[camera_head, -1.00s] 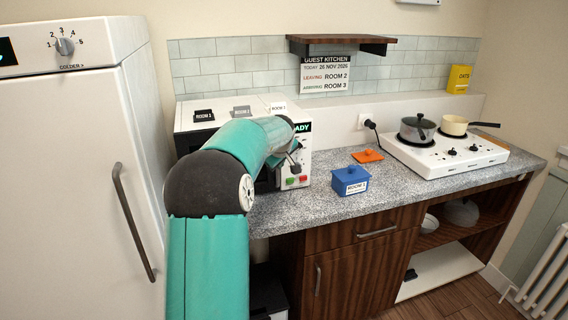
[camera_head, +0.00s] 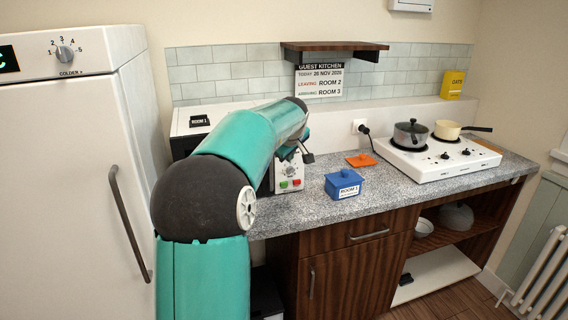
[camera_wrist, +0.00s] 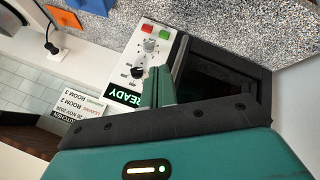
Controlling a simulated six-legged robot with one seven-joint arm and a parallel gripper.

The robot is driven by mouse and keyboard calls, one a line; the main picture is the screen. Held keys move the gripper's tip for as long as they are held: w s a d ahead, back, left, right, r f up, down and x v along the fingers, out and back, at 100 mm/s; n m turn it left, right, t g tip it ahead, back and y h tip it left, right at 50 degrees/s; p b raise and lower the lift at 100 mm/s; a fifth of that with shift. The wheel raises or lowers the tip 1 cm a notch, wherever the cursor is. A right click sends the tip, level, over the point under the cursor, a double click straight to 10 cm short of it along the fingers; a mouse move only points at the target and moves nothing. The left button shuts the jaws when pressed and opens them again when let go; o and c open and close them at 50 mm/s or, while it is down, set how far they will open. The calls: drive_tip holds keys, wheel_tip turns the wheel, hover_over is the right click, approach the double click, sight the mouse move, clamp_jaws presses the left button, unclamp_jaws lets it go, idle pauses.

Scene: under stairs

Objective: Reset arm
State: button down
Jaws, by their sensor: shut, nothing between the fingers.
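My teal arm reaches up and over to the white microwave in the head view. My gripper (camera_head: 304,154) is beside the microwave's control panel (camera_head: 289,178), small and partly hidden by my forearm. In the wrist view my gripper's teal fingers (camera_wrist: 158,88) are together, with nothing seen between them. Past them is the microwave panel (camera_wrist: 147,52) with knobs, red and green buttons and a READY display. The microwave's dark front (camera_wrist: 220,80) is to the right of the fingers. Whether anything touches the microwave cannot be told.
A white fridge (camera_head: 75,180) stands close on the left. On the speckled counter (camera_head: 300,212) are a blue box labelled ROOM 2 (camera_head: 344,186), an orange lid (camera_head: 361,160) and a white hob (camera_head: 440,160) with a grey pot (camera_head: 411,133) and a cream pan (camera_head: 447,130). A wooden shelf (camera_head: 334,46) hangs above.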

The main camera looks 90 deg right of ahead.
drive_tip(key=shift+s+a+r, duration=0.15)
drive_tip(key=shift+r, duration=0.1)
